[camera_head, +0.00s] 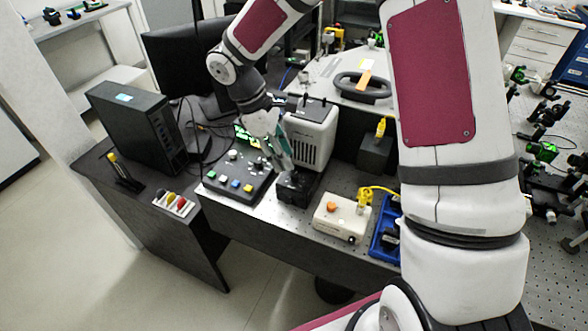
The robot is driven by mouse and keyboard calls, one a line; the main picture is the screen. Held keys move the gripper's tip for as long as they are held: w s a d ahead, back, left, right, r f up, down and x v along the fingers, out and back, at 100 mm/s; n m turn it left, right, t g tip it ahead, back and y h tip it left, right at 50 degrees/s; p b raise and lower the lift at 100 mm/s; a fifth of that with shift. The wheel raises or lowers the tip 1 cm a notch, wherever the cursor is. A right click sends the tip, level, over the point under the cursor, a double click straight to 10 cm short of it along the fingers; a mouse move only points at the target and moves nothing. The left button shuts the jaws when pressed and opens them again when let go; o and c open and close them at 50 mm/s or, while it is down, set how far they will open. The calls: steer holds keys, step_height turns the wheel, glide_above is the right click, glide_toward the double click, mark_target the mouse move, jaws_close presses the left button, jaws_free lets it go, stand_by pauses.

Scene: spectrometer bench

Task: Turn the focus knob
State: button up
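No knob carries a readable label, so I cannot tell for certain which one is the focus knob. A dark control panel (210,184) with small pale knobs and coloured buttons lies on the bench in the middle of the view. My gripper (287,166) points down at the right edge of this panel, in front of a white ribbed box (318,138). Its fingertips are close above a small black block (297,188); I cannot tell whether they touch it. The fingers are small and partly merged with the background, so their opening is unclear.
A cream box (341,220) with an orange button and a yellow plug (363,197) stands right of the block, beside a blue tray (379,236). A black computer case (135,125) and a row of coloured knobs or caps (174,203) are at left. My arm hides the bench at right.

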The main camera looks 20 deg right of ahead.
mark_target(295, 174)
steer(key=x, duration=0.6)
steer(key=shift+p, duration=0.4)
jaws_close()
